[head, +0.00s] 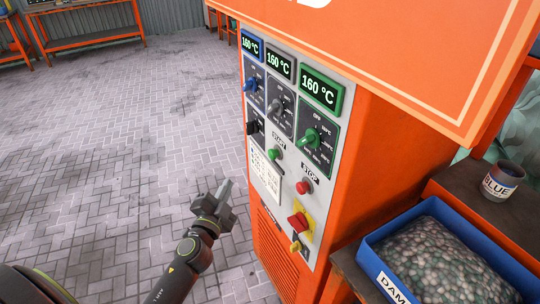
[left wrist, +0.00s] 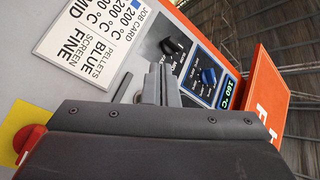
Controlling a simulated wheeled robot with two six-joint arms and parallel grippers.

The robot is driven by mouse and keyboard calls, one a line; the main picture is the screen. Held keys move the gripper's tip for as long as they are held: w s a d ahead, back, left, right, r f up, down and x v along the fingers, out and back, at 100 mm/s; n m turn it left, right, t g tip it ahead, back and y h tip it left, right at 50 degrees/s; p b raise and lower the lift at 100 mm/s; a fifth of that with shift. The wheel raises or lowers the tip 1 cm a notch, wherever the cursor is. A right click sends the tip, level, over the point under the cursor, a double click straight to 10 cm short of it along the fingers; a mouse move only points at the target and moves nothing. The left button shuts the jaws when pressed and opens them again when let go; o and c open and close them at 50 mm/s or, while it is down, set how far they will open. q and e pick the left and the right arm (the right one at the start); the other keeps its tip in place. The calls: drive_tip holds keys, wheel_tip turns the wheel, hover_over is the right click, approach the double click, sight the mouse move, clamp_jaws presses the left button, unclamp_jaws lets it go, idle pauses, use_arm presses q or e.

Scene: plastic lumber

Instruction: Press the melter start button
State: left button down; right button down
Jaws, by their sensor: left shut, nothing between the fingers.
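The green start button (head: 274,154) sits under a START label (head: 279,141) on the grey panel of the orange melter (head: 345,190). The red stop button (head: 304,187) is below and to its right. My left gripper (head: 227,186) is shut and empty, in front of the panel, left of and lower than the start button in the head view. A gap shows between its tips and the panel there. In the left wrist view the shut fingers (left wrist: 157,80) point at the panel, and I cannot make out the start button. My right gripper is in neither view.
Three displays read 160 °C above blue, grey and green knobs (head: 310,138). A job card (left wrist: 105,35) shows 200 °C lines. A red knob on yellow (head: 298,222) sits lower. A blue pellet bin (head: 468,238) and a can (head: 502,181) stand right. Left floor is clear.

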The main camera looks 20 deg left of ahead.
sight(274, 154)
use_arm(q)
wheel_tip(274, 154, up, 6)
drive_tip(key=d+m+t, duration=0.1)
drive_tip(key=shift+s+t, duration=0.15)
drive_tip(key=shift+t, duration=0.15)
drive_tip(key=w+d, duration=0.5)
drive_tip(key=w, duration=0.2)
drive_tip(key=shift+d+p, duration=0.25)
drive_tip(key=shift+p, duration=0.2)
idle(1.8)
drive_tip(key=shift+w+d, duration=0.25)
drive_tip(key=shift+w, duration=0.1)
